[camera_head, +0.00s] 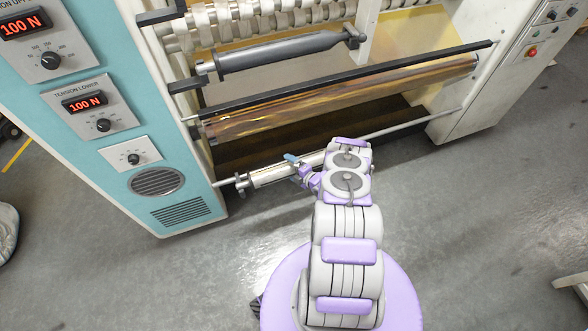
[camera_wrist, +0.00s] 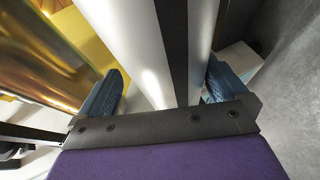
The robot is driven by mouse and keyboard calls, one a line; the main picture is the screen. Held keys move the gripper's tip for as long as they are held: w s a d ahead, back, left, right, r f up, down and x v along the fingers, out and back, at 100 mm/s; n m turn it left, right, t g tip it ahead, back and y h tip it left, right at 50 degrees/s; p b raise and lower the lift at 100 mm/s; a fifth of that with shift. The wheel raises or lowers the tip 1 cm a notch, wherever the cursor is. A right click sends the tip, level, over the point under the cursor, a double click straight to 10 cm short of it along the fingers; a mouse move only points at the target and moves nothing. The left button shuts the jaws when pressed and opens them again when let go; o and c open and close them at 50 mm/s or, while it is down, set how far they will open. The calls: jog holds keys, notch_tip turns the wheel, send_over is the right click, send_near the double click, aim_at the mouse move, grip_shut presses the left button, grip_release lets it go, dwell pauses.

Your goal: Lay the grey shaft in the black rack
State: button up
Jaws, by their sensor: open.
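The grey shaft (camera_head: 271,175) is a pale cylinder with a metal collar and journal at its left end. It lies nearly level at the front of the machine, low down. My gripper (camera_head: 298,165) is open at the shaft, near its middle; my arm hides the shaft's right end. In the wrist view the shaft (camera_wrist: 140,45) runs between my blue fingertips (camera_wrist: 165,88), one on each side, with a dark stripe along it. I cannot tell if either finger touches it. A dark stepped structure (camera_head: 237,158) behind the shaft may be the black rack; I cannot tell.
A glossy amber roll (camera_head: 340,99) spans the machine above the shaft, under a black bar (camera_head: 345,79). A darker grey roller (camera_head: 280,52) is higher up. The teal control cabinet (camera_head: 110,120) stands left, a white side panel (camera_head: 472,95) right. The floor in front is clear.

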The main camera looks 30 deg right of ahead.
jog(key=p+v, duration=0.4)
jog(key=v, duration=1.3)
jog(key=shift+s, duration=0.2)
jog(key=shift+s+f, duration=0.1)
jog(key=shift+f, duration=0.05)
